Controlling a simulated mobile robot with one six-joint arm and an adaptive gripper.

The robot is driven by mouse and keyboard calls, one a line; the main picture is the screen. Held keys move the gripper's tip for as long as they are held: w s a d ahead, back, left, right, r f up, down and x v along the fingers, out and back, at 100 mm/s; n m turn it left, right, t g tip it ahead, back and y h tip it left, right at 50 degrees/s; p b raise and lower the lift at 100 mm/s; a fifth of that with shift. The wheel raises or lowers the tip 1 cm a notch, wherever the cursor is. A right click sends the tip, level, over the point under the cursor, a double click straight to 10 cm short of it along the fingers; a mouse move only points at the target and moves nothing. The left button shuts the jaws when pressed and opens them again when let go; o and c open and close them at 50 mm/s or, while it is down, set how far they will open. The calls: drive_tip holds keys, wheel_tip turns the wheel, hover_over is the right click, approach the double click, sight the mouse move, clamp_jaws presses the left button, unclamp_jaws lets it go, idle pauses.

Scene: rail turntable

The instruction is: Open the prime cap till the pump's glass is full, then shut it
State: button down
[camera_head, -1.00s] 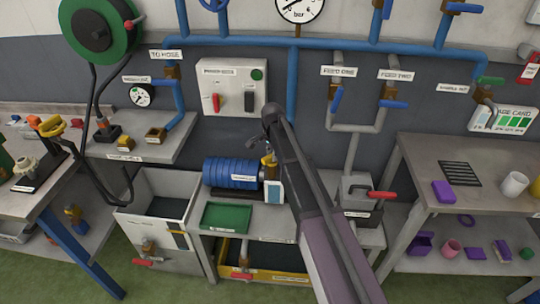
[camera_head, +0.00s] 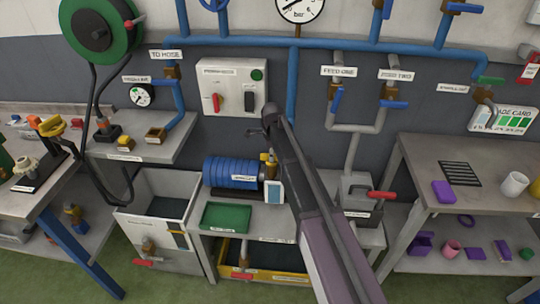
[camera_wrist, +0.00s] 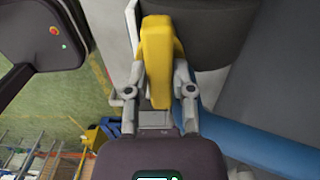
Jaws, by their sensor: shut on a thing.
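The pump (camera_head: 230,172) is a blue ribbed body on the middle bench, with a brass and yellow fitting (camera_head: 269,160) at its right end. Below the fitting is a small pale panel with a light-blue face (camera_head: 273,191), seemingly the glass; its level is too small to read. My gripper (camera_head: 262,133) is above the fitting in the head view, its fingers small and partly hidden. In the wrist view my gripper (camera_wrist: 158,88) is shut on a yellow bar-shaped piece (camera_wrist: 158,55), apparently the prime cap's handle. Whether the cap is open I cannot tell.
A switch box (camera_head: 232,87) is on the wall behind, and a blue pipe (camera_head: 292,85) runs down beside my arm. A green tray (camera_head: 226,216) lies in front of the pump. A grey box with a red lever (camera_head: 382,194) stands to the right.

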idle(0.4)
drive_tip(key=shift+c, duration=2.4)
unclamp_jaws()
